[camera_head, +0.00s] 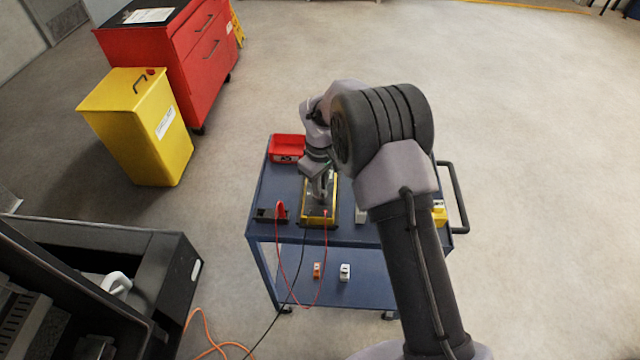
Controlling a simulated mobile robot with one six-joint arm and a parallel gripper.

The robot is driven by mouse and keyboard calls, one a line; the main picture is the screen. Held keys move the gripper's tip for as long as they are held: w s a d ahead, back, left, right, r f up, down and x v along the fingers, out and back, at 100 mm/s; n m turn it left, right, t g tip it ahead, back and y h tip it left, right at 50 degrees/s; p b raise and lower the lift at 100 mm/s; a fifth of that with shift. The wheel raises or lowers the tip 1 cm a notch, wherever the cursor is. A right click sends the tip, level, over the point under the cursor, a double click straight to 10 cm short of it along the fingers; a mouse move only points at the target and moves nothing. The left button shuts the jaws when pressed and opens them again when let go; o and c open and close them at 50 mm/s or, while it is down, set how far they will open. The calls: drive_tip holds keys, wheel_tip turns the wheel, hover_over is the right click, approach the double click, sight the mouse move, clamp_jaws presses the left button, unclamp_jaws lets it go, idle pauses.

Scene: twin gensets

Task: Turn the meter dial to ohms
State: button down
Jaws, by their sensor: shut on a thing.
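The meter (305,217) is a yellow-edged box lying on the top of the blue cart (345,235). A red lead and a black lead run from its near end and hang over the cart's front edge. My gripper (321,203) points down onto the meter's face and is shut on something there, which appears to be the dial. The gripper and wrist hide the dial, so its setting cannot be read.
A red bin (287,147) sits at the cart's back left, and a dark block (270,214) left of the meter. A yellow item (439,213) is at the right, by the cart handle (458,195). A yellow waste bin (145,125) and red tool cabinet (195,50) stand left.

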drive_tip(key=m, duration=0.5)
drive_tip(key=shift+m, duration=2.5)
drive_tip(key=c, duration=1.4)
unclamp_jaws()
drive_tip(key=shift+c, duration=0.2)
wheel_tip(320, 180, up, 18)
drive_tip(key=p, duration=0.5)
drive_tip(key=shift+f, duration=0.25)
